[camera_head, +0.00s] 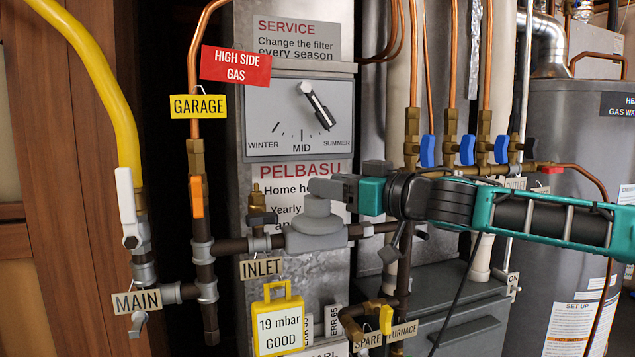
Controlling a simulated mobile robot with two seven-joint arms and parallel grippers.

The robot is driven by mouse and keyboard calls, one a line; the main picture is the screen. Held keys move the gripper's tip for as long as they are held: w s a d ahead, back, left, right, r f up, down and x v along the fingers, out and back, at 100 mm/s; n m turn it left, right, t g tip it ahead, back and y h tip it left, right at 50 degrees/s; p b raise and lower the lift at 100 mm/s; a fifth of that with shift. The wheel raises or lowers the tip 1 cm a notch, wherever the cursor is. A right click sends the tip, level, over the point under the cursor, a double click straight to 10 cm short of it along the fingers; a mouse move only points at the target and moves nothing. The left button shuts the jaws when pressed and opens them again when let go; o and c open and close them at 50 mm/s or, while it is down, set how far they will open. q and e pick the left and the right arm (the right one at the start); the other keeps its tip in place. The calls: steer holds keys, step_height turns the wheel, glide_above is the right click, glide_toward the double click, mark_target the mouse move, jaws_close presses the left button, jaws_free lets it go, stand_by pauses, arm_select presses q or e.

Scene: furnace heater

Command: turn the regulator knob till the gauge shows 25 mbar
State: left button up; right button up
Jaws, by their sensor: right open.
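The grey regulator (316,240) sits on the dark pipe right of the INLET tag, and its round knob (317,207) is on top. The yellow gauge (279,328) below it reads "19 mbar GOOD". My right arm comes in from the right, and my right gripper (326,188) is open with its grey fingers at the top of the knob. I cannot tell whether the fingers touch the knob; they partly hide its top. My left gripper is out of view.
A white-handled MAIN valve (126,205) and yellow pipe stand at the left. A small brass valve (258,205) is close left of the regulator. Blue-handled valves (428,151) and copper pipes rise behind my right arm. A grey dial panel (299,115) is above.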

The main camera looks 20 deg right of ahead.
steer(key=shift+x, duration=1.9)
steer(key=c, duration=0.9)
